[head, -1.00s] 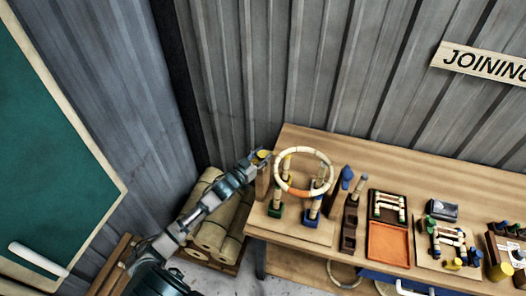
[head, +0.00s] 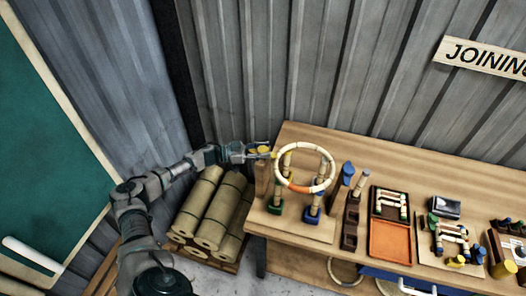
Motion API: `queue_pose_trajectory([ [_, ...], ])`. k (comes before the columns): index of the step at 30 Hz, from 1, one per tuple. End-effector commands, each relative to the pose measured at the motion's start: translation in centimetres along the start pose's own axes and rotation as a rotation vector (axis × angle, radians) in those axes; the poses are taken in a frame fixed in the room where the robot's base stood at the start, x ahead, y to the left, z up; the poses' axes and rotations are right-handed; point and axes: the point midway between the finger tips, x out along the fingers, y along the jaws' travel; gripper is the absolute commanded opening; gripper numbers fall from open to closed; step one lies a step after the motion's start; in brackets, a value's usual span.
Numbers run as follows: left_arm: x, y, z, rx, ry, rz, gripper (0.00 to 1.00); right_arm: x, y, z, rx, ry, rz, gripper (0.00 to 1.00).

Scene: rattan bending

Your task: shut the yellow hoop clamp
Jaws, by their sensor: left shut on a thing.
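The yellow hoop clamp (head: 265,150) is small and sits at the left edge of the pale rattan hoop (head: 331,161), by the top of a wooden post. My left gripper (head: 271,152) reaches in from the left and is shut on the yellow clamp. The fingers and the clamp overlap, so the clamp's exact position is hard to see. The hoop has an orange section at its front and stands raised over a wooden base (head: 293,226) on posts with green (head: 274,207) and blue (head: 312,214) clamps at their feet. My right gripper is not in view.
A tall blue-topped tool (head: 348,169), a dark wooden block (head: 350,226) and an orange tray (head: 390,243) stand right of the hoop on the bench. Rattan rolls (head: 200,205) lie left of the bench. The bench behind the hoop is clear.

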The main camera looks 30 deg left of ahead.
Motion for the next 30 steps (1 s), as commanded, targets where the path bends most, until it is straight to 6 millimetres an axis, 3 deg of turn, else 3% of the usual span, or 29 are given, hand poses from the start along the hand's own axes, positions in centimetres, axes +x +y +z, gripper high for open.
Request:
queue_pose_trajectory([
  [19, -0.05, -0.26, -0.29, 0.003, 0.004, 0.044, 0.06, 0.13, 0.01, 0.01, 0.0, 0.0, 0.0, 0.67],
  [20, -0.05, -0.26, -0.3, 0.003, 0.004, 0.044, 0.46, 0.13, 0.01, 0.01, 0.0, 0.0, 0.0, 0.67],
  [22, -0.05, -0.23, -0.27, 0.003, 0.004, 0.045, 0.64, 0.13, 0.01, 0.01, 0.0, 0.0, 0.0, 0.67],
  [23, -0.04, -0.22, -0.25, 0.003, 0.004, 0.045, 0.67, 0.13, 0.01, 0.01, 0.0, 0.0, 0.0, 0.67],
  [30, 0.01, -0.05, -0.17, 0.002, 0.003, 0.048, 0.67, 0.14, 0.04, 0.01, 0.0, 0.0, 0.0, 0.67],
])
